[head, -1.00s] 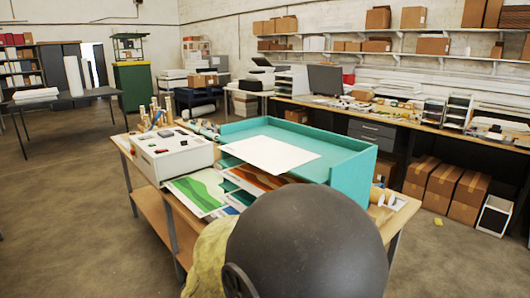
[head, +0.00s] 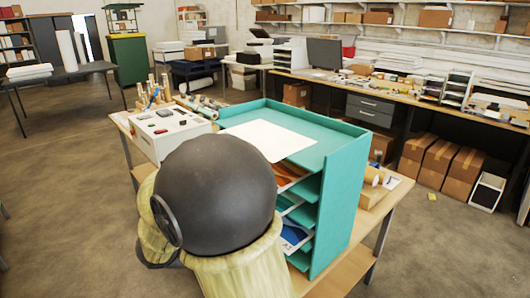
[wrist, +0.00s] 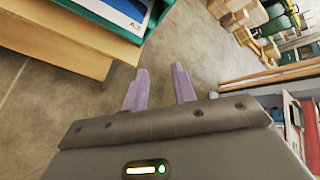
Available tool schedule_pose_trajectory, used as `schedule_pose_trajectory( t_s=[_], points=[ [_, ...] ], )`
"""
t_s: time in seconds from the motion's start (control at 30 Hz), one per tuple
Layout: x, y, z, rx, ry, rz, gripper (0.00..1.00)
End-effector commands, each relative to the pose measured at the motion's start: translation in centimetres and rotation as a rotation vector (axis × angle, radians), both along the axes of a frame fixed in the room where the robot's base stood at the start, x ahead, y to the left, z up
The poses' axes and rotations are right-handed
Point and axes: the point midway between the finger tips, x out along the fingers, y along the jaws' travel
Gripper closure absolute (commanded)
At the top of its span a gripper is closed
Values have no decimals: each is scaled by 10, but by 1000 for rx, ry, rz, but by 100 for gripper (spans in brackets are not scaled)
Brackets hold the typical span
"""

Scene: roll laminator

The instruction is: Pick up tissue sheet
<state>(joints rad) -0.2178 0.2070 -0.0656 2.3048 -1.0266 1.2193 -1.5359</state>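A flat white sheet (head: 268,139), perhaps the tissue sheet, lies on the top of a teal tray rack (head: 338,205). Its near edge reaches the rack's open front edge. My gripper (wrist: 160,84) is open in the wrist view, with two purple fingers apart and nothing between them. It points over bare floor, beside the table and rack, away from the white sheet. In the head view my dark round arm joint hides the gripper and the rack's lower left part.
The rack stands on a wooden table (head: 348,278) beside a white control box (head: 172,134). Printed sheets fill its lower shelves. Cardboard boxes (head: 437,162) stand on the floor at right, under a long cluttered bench. Open floor lies left of the table.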

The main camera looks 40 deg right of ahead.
Motion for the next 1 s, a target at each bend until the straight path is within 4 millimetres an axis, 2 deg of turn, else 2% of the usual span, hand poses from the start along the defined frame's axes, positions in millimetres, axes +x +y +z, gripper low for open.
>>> schedule_pose_trajectory(
  t_s=[0.03,0.2,0.3,0.4,0.77,0.87,1.0],
  points=[
    [11,-3,21,-76,89,84,73],
    [47,-8,85,-361,416,308,73],
    [62,-5,113,-490,558,369,73],
    [71,-1,128,-565,639,393,73],
    [73,-1,132,-587,665,400,73],
    [73,-6,133,-585,665,398,73],
    [75,-26,134,-583,667,395,73]
  ],
)
